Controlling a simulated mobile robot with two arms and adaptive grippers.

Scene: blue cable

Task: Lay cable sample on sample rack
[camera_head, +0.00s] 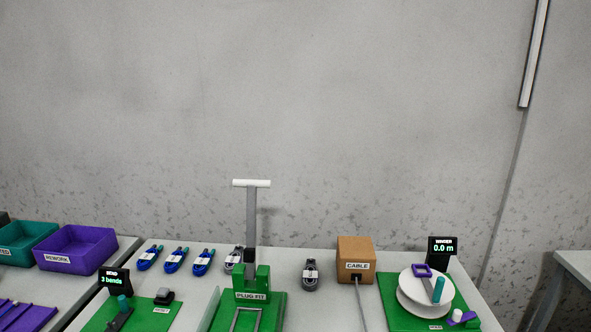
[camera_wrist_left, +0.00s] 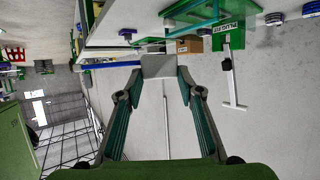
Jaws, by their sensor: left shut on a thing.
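My left gripper (camera_wrist_left: 160,68) shows only in the left wrist view. Its fingers are closed on a grey block-like piece, and a straight blue length, which looks like the cable sample (camera_wrist_left: 108,66), runs out from it to the left. The sample is held in the air, apart from the tables; its far end is hard to make out. A purple ridged piece (camera_head: 25,316) at the lower left of the head view may be the sample rack; no label on it is readable and it is cut off by the picture edge. My right gripper is in neither view.
A purple REWORK bin (camera_head: 75,247) and a teal bin (camera_head: 22,242) stand at the left. Several coiled cables (camera_head: 175,260) lie along the back. The green PLUG FIT fixture (camera_head: 251,296), the CABLE box (camera_head: 356,260) and a winder reel (camera_head: 425,290) fill the middle and right.

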